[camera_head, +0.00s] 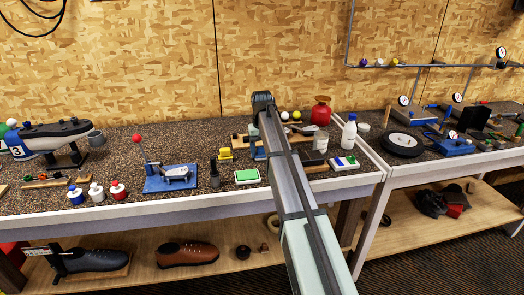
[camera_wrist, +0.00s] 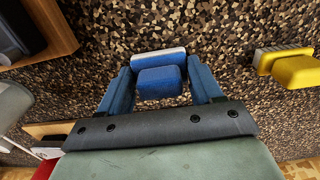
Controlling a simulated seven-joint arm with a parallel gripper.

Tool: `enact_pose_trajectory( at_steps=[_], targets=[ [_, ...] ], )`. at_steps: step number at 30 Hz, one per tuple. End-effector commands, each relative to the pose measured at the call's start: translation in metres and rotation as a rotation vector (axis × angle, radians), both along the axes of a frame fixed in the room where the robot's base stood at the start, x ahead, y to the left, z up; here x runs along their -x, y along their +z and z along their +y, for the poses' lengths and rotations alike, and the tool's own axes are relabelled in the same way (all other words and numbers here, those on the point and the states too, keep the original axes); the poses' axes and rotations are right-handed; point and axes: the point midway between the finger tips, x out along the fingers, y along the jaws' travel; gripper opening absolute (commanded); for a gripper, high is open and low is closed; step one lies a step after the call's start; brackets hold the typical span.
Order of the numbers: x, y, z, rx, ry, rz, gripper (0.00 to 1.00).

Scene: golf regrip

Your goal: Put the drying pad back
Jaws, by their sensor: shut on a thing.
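The drying pad (camera_wrist: 160,83), a blue block with a white layer along its far edge, sits between the two blue fingers of my gripper (camera_wrist: 163,88) in the wrist view. The fingers are shut on it from both sides. Speckled bench top shows around and beyond it; I cannot tell whether the pad touches the bench. In the head view my arm hides most of the gripper and the pad. The pad's place is not clearly marked in either view.
A yellow block (camera_head: 225,155) stands left of my arm; it also shows in the wrist view (camera_wrist: 292,69). Nearby are a green-topped white box (camera_head: 247,176), a dark upright piece (camera_head: 214,172), a white bottle (camera_head: 349,132) and a red container (camera_head: 321,111). A wooden-sided tray (camera_wrist: 50,30) is upper left.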

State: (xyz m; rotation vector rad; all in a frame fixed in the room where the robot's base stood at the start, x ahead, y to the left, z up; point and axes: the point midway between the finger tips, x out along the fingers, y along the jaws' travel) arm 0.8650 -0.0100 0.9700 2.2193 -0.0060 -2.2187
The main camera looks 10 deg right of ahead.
Motion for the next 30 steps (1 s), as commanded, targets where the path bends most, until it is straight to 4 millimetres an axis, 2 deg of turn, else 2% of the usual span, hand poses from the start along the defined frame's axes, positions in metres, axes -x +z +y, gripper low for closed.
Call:
enact_pose_trajectory(
  at_steps=[10,11,18,26,30],
  targets=[
    [0.0000,-0.0023,0.0000,0.000,0.000,0.000,0.34],
    [0.0000,-0.0026,0.0000,0.000,0.000,0.000,0.66],
    [-0.0001,-0.0021,0.0000,0.000,0.000,0.000,0.89],
    [-0.0002,-0.0015,0.0000,0.000,0.000,0.000,0.90],
    [-0.0008,0.0066,0.0000,0.000,0.000,-0.002,0.90]
  ],
)
